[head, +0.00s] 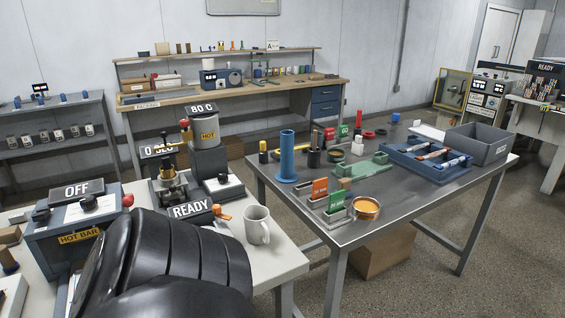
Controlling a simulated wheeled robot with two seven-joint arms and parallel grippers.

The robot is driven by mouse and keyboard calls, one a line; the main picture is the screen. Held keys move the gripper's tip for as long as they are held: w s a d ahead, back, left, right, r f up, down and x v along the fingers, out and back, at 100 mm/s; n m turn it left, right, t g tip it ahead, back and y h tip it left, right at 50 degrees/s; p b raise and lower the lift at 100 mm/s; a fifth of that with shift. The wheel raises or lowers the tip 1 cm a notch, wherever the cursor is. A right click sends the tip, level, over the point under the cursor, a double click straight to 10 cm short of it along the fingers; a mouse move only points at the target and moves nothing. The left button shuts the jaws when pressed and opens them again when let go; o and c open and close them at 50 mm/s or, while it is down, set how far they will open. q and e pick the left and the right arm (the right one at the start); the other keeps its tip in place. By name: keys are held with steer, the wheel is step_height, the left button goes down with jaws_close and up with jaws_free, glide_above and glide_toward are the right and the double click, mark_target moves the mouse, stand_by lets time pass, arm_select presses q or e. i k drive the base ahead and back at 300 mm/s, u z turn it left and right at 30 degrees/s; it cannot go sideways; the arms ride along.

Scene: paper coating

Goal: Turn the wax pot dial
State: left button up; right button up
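The wax pot (207,134) is a grey cylinder with a yellow HOT label. It stands upright on a dark base on the light table at the left. A sign (200,109) above it reads 80 C. A dark round knob (223,179) sits on the pale-topped box just below the pot; it looks like the dial, but its setting is too small to read. Neither of my grippers is in view. A black ribbed part of my own arm fills the lower left and hides the table's front there.
The hot bar unit (75,222), with an OFF sign, stands left of the pot. A brass-handled press (172,184) is close beside the pot. A crowded dark table (390,207) is at the right.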

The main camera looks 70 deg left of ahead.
mark_target(224, 178)
steer(key=i, duration=1.5)
steer(key=u, duration=4.1)
